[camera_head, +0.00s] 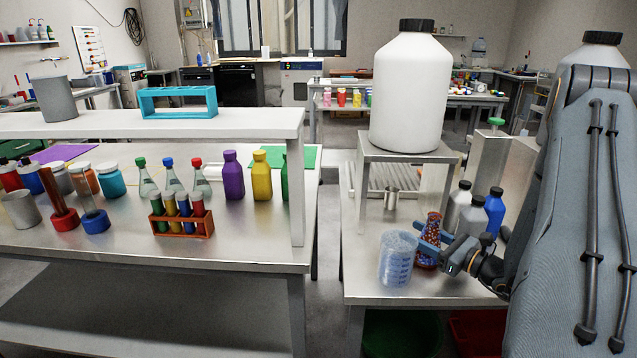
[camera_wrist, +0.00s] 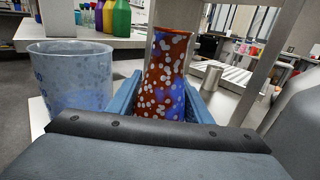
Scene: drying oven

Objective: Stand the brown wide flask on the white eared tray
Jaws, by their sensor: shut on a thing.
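A brown-red flask with white and blue spots (camera_head: 433,224) is at the right-hand steel table, just right of a clear beaker. My gripper (camera_head: 428,245) is shut on it, with blue fingers on both sides. In the wrist view the flask (camera_wrist: 163,80) is upright or nearly so between the fingers (camera_wrist: 160,97); its lower part is hidden by my gripper. I cannot tell whether its base touches the table. A pale ribbed tray-like thing (camera_head: 378,181) lies farther back beyond the steel stand; I cannot make out ears on it.
The clear beaker with blue marks (camera_head: 397,260) stands close left of my gripper. Grey and blue bottles (camera_head: 494,211) stand close behind it on the right. A steel stand (camera_head: 408,148) bears a large white bottle (camera_head: 411,90); a small metal cup (camera_head: 391,198) is beneath.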

